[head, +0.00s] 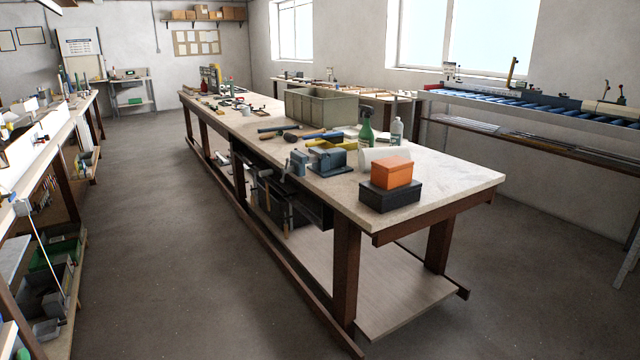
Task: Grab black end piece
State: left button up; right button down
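I cannot make out a black end piece in the head view. A black box (390,196) sits on the near end of the long central workbench (455,178), with an orange box (391,172) on top of it. Small items lie on the left bench and on the far part of the central bench, too small to tell apart. Neither of my grippers shows in the head view.
The central bench carries a vise (325,160), a green spray bottle (366,130), a white bottle (397,132) and a crate (321,108). A cluttered bench (62,130) stands left, a blue roller conveyor (510,101) right. The floor aisle (160,220) is clear.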

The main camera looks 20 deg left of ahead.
aim_at(49, 290)
jog(key=i+j+u, duration=0.25)
jog(key=u, duration=0.15)
jog(key=i+j+u, duration=0.1)
jog(key=i+u, duration=0.7)
jog(key=i+l+u, duration=0.2)
jog(key=i+u, duration=0.4)
jog(key=i, duration=0.4)
jog(key=i+l+u, duration=0.15)
jog(key=i, duration=0.4)
jog(key=i+l+u, duration=0.2)
jog(key=i, duration=0.4)
jog(key=j, duration=0.1)
